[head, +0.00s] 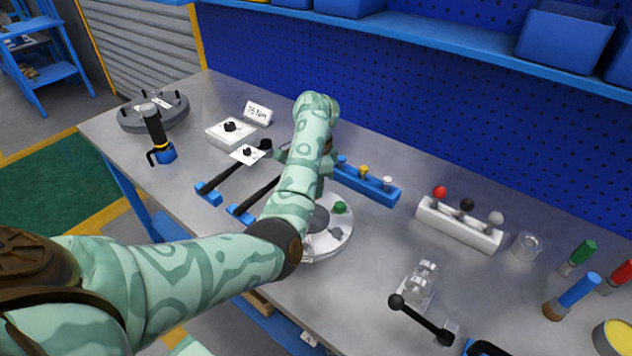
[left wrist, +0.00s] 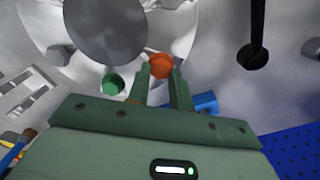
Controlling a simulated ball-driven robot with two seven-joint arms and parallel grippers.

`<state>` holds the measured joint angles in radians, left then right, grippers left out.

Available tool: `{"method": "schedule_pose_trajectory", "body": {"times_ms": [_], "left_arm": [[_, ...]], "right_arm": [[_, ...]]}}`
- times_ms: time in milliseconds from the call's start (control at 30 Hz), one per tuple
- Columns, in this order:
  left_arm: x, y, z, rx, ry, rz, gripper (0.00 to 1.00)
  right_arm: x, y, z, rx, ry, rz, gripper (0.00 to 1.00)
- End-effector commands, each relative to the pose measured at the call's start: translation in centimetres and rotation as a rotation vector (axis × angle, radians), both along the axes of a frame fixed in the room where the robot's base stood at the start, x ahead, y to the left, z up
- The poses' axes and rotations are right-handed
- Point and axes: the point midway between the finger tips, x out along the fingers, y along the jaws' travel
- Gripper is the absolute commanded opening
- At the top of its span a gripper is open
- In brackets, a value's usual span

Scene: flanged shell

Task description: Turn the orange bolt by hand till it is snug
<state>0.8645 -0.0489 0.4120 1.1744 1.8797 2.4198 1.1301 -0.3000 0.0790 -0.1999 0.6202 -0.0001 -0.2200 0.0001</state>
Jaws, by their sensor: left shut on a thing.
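In the left wrist view my left gripper (left wrist: 162,78) is shut on the orange bolt (left wrist: 160,65), one finger on each side of its head. The bolt is at the edge of the pale round flanged shell (left wrist: 60,18). A green bolt (left wrist: 114,84) sits beside it on the flange. In the head view the shell (head: 338,240) is partly covered by my left arm, with the green bolt (head: 339,207) showing. The orange bolt is hidden there, and the jaws are hidden behind my arm. My right gripper is in neither view.
A blue rack (head: 372,188) stands behind the shell. Black-handled tools (head: 222,180) lie on blue rests to its left. A white block with coloured knobs (head: 458,225) and a black lever (head: 420,320) are to the right.

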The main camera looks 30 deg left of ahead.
Motion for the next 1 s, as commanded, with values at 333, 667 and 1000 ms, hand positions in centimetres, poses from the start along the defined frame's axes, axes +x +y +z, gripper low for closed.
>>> {"method": "schedule_pose_trajectory", "body": {"times_ms": [333, 667, 1000], "left_arm": [[-0.1, -0.1, 0.2, -0.002, -0.002, -0.328, 0.00], [-0.1, -0.2, 0.3, -0.001, -0.003, -0.632, 0.00], [-0.2, -0.1, 0.3, 0.001, -0.006, -0.857, 0.00]], "right_arm": [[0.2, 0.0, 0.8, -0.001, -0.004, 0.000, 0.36], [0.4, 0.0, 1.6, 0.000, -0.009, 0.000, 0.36], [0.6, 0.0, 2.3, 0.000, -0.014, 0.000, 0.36]]}}
